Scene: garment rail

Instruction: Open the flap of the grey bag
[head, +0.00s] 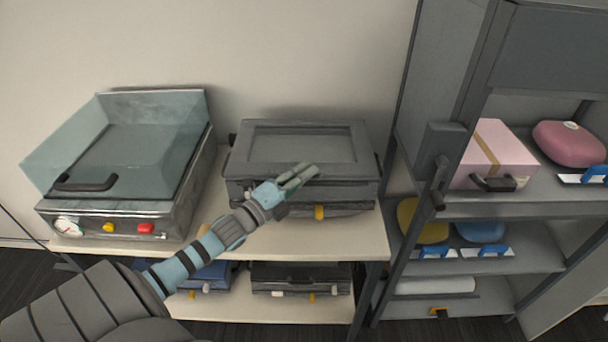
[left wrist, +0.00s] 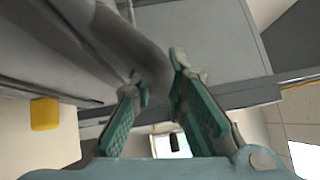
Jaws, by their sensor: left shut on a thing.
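The grey bag (head: 258,164) looks like a boxy grey case. It sits on the tabletop with its framed top flap (head: 310,142) lying flat and looking closed. My left gripper (head: 300,178) is at the front edge of the bag, right of its middle, and covers part of that edge. In the left wrist view the fingers (left wrist: 160,90) are shut on a curved grey part of the bag (left wrist: 135,45), seemingly a handle. The exact contact is partly hidden by the fingertips. My right gripper is not in view.
A machine with a clear lid (head: 125,135) stands left of the bag. A grey shelf rack (head: 545,205) with a pink box (head: 494,150) stands close on the right. More cases (head: 300,278) lie on the shelf below. Some tabletop (head: 345,240) in front is clear.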

